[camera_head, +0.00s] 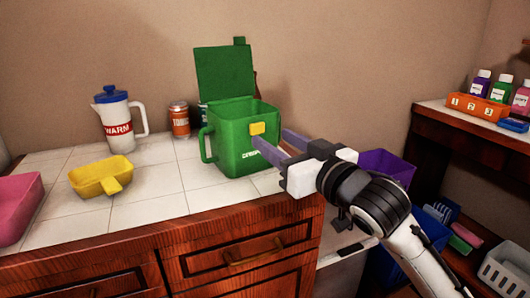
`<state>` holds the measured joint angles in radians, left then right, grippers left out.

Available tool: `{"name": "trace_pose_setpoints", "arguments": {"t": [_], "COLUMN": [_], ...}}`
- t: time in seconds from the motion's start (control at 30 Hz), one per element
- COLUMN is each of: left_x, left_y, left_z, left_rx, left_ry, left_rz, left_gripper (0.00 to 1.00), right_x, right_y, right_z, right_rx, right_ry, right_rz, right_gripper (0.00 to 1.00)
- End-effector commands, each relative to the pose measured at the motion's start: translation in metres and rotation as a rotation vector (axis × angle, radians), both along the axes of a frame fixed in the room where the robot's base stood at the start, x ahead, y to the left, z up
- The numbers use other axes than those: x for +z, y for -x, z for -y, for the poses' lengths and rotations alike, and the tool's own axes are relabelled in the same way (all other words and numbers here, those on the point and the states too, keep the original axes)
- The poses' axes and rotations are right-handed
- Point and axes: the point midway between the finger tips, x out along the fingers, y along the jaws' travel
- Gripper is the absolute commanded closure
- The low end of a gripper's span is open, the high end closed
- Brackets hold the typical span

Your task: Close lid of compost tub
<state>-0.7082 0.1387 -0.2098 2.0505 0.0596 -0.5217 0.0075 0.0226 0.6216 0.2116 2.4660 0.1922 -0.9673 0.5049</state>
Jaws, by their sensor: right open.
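The green compost tub (231,155) stands upright on the white tiled counter (150,205). Its lid (224,72) is raised and stands nearly upright at the back of the tub. A yellow latch (257,128) is on the tub's front, and a handle is on its left side. My right gripper (270,143) comes in from the right, with its two purple-grey fingers apart and empty. The fingertips are close to the tub's front right; I cannot tell whether they touch it. The fingers and palm hide part of the tub's right side. My left gripper is not in view.
A white jug (118,126) with a blue top, an orange can (180,120) and a yellow scoop (98,177) stand left of the tub. A pink container (18,205) is at the far left. A purple bin (388,165) is right of the counter. Tiles before the tub are clear.

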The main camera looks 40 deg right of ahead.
Motion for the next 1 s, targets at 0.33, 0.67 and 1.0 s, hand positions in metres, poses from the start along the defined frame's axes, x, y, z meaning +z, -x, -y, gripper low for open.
{"name": "trace_pose_setpoints", "arguments": {"t": [0.33, 0.67, 1.0], "left_x": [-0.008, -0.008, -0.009], "left_y": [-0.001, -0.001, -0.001], "left_z": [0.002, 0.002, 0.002], "left_rx": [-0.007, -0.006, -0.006], "left_ry": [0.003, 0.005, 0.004], "left_rz": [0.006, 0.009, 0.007], "left_gripper": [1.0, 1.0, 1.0], "right_x": [0.001, 0.0, 0.0], "right_y": [-0.038, -0.052, -0.051], "right_z": [0.004, 0.005, 0.005], "right_rx": [-0.004, -0.004, -0.004], "right_ry": [0.004, 0.006, 0.006], "right_rz": [-0.002, -0.003, -0.003], "right_gripper": [0.53, 0.53, 0.87]}}
